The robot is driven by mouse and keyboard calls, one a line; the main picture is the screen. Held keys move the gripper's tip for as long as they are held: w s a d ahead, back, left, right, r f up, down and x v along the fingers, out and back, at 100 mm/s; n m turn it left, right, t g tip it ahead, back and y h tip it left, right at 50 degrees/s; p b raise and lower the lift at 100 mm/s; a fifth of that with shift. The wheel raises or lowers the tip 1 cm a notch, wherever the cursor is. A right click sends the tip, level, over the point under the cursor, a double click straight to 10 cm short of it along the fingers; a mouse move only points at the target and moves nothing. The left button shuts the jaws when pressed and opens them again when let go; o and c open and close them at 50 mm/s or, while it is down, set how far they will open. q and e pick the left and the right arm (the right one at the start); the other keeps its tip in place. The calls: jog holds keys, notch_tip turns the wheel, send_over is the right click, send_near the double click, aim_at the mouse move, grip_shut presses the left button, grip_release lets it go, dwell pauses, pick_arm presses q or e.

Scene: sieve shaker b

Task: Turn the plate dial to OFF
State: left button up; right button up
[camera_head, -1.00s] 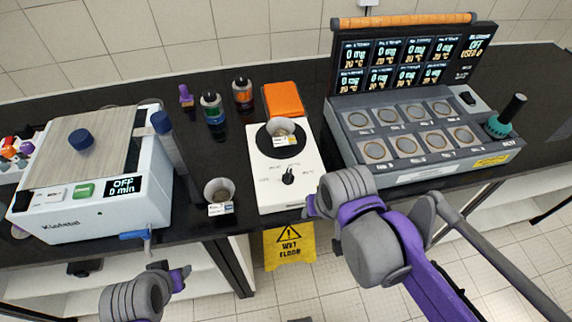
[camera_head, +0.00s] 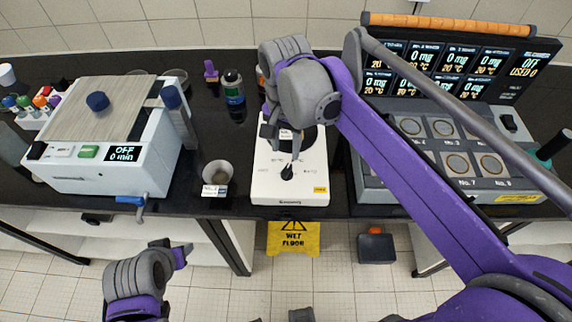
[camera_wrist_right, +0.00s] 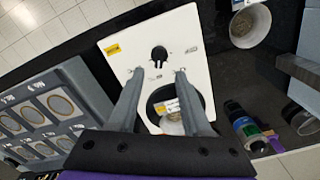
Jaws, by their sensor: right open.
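The white hot plate (camera_head: 262,185) stands near the bench's front edge. Its black plate dial (camera_head: 287,172) is on the front part of its top and also shows in the wrist view (camera_wrist_right: 159,54). My right gripper (camera_head: 282,145) is open and empty above the hot plate. In the wrist view, the right gripper's fingertips (camera_wrist_right: 158,74) are apart, with the dial just beyond the gap. I cannot read the dial's setting. A labelled cup (camera_wrist_right: 171,122) sits on the plate's dark round top, partly hidden by my gripper. My left gripper (camera_head: 172,254) hangs low in front of the bench.
A labelled beaker (camera_head: 217,175) stands left of the hot plate. The white shaker box (camera_head: 70,180) is farther left. A grey multi-well unit (camera_head: 375,180) with screens stands on the right. Bottles (camera_head: 234,90) stand behind. A yellow wet-floor sign (camera_head: 293,238) is below the bench.

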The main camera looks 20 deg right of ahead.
aim_at(286, 170)
notch_tip(286, 170, down, 9)
jog(key=shift+r, duration=0.2)
grip_shut()
dwell(0.3)
